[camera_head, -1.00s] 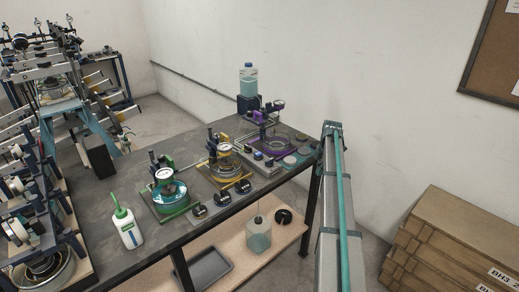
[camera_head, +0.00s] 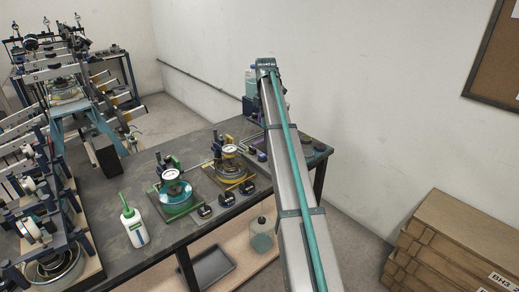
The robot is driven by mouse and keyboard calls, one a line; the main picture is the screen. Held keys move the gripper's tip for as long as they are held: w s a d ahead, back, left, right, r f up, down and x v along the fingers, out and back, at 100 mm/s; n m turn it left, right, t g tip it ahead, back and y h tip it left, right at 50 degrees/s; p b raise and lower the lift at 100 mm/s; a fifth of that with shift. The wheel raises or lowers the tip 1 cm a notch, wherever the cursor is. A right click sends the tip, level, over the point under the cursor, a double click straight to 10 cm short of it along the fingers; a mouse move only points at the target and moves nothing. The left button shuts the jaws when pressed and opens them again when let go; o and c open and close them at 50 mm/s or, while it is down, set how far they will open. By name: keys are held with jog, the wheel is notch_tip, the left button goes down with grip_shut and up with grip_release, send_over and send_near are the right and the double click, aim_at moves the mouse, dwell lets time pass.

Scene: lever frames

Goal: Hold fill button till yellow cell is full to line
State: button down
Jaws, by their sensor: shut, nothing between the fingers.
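The yellow cell (camera_head: 228,162) stands on a yellow-edged base in the middle of the bench, with a round dial gauge on top. Its liquid level and fill line are too small to tell. Small black-topped units, such as one black unit (camera_head: 226,199), sit along the bench front near the cells. I cannot tell which part is the fill button. My arm, a long grey beam with a teal tube, crosses the right end of the bench. My gripper is not in view.
A green cell (camera_head: 173,190) with teal contents stands left of the yellow one. A purple station (camera_head: 313,147) and a clear bottle (camera_head: 250,88) are partly hidden by my arm. A white squeeze bottle (camera_head: 133,228) stands at front left.

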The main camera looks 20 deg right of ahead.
aim_at(263, 155)
jog(key=shift+a+r, duration=0.3)
jog(key=shift+a, duration=0.15)
jog(key=shift+f, duration=0.15)
notch_tip(263, 155, down, 14)
jog(key=p, duration=0.5)
